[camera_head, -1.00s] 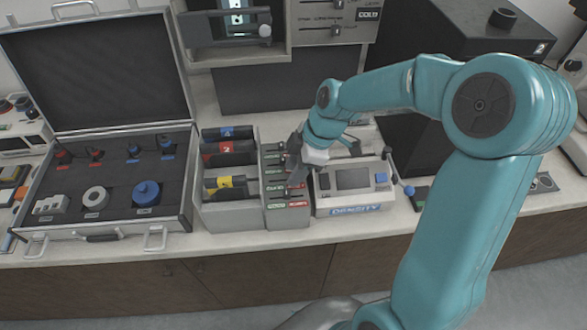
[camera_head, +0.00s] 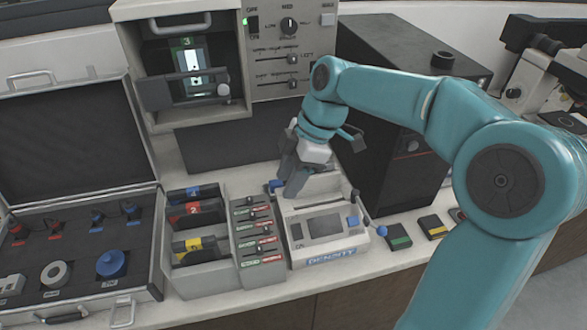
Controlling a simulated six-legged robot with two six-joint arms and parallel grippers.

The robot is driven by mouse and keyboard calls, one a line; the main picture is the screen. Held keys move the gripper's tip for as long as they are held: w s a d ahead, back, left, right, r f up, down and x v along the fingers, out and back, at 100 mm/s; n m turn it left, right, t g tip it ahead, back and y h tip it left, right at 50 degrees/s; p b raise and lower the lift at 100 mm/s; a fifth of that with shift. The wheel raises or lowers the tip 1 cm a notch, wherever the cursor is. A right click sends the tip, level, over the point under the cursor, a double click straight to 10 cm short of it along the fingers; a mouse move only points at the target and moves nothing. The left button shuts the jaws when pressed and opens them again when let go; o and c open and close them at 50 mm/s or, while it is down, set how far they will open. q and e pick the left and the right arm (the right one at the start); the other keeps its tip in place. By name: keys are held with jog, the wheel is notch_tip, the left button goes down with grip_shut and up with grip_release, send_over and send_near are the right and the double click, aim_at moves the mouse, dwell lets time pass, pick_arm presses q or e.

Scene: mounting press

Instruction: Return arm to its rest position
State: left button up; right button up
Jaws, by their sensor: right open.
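My right arm, teal, comes in from the right of the head view. Its gripper (camera_head: 292,178) is open, with grey fingers pointing down and left. It hangs in front of the back wall, by the rear left of the white density meter (camera_head: 325,222). I cannot tell whether the fingers touch the meter. No held object shows in it. My left gripper is not in view.
An open case (camera_head: 80,160) with fittings stands at left. Beside it are a bin of labelled cartridges (camera_head: 195,225) and a grey slotted rack (camera_head: 256,240). A press unit (camera_head: 190,70) with a lit window stands behind. A black box (camera_head: 400,110) and a microscope (camera_head: 540,70) are at right.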

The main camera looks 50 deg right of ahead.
jog(key=shift+v, duration=1.1)
